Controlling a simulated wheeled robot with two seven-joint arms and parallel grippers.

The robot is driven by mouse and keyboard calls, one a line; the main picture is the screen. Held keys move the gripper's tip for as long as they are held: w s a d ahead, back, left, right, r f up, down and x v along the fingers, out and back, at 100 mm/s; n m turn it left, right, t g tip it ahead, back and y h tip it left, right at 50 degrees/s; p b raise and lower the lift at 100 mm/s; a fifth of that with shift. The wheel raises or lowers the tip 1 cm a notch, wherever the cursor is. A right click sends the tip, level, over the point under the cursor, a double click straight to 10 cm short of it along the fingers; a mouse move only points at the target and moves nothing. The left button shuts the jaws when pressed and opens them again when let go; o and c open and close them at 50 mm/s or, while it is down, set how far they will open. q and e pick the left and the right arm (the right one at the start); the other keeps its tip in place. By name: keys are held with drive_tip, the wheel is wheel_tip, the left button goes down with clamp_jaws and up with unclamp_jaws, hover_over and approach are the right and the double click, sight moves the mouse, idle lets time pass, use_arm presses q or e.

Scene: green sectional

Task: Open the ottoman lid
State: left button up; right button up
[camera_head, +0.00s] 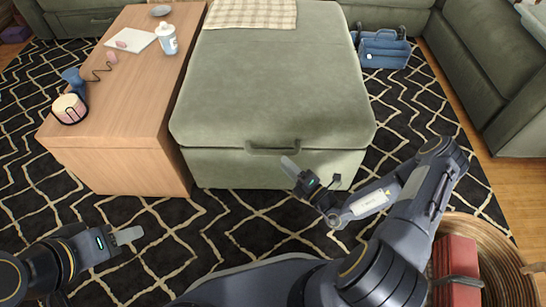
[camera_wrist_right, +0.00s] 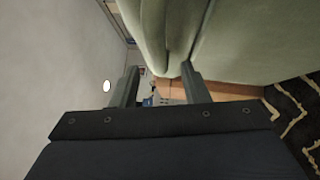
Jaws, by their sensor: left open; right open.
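The green ottoman (camera_head: 272,95) stands in the middle of the head view with its padded lid closed. A handle (camera_head: 274,147) shows at the middle of the lid's front edge. My right gripper (camera_head: 306,172) is open and empty, in front of the ottoman's front face, a little below and right of the handle. In the right wrist view, my right gripper (camera_wrist_right: 160,84) has its fingers apart, with the ottoman's green side (camera_wrist_right: 230,45) close by; I cannot tell if they touch. My left gripper (camera_head: 130,236) is open and empty at the lower left, over the rug, away from the ottoman.
A blue caddy (camera_head: 384,50) is beyond right; a wicker basket (camera_head: 503,262) is lower right.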

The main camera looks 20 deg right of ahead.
sight(273, 153)
drive_tip(key=b+x, duration=0.1)
drive_tip(key=x, duration=0.5)
drive_tip(key=shift+w+a+b, duration=0.25)
drive_tip(key=shift+w+b, duration=0.05)
drive_tip(key=shift+b, duration=0.1)
drive_tip(key=shift+r, duration=0.1)
clamp_jaws()
